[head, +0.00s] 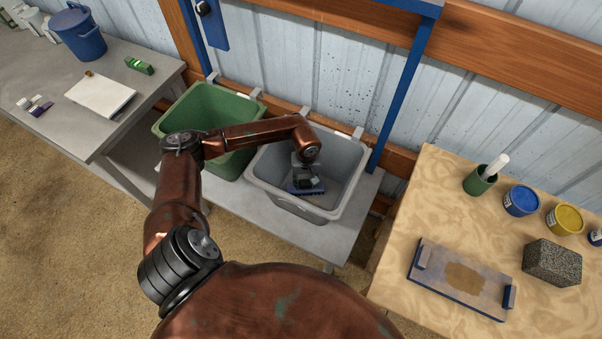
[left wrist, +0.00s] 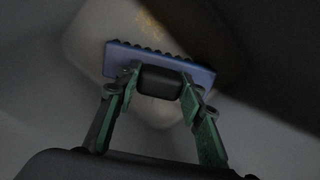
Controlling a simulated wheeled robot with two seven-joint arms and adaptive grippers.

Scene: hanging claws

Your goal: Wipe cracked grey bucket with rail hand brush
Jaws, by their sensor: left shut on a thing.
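My left gripper (head: 304,175) reaches down into the bucket and is shut on the brush's dark handle. In the left wrist view the brush (left wrist: 196,72) lies across both fingers (left wrist: 160,85), above the bucket's pale floor (left wrist: 90,38) with a yellowish speckled patch. I cannot tell whether the bristles touch the floor. My right gripper is in neither view.
A blue upright post (head: 400,90) stands just right of the grey bucket. The left table holds a blue bucket (head: 78,35). The right table holds cans, a dark block (head: 552,263) and a blue-ended board (head: 440,292).

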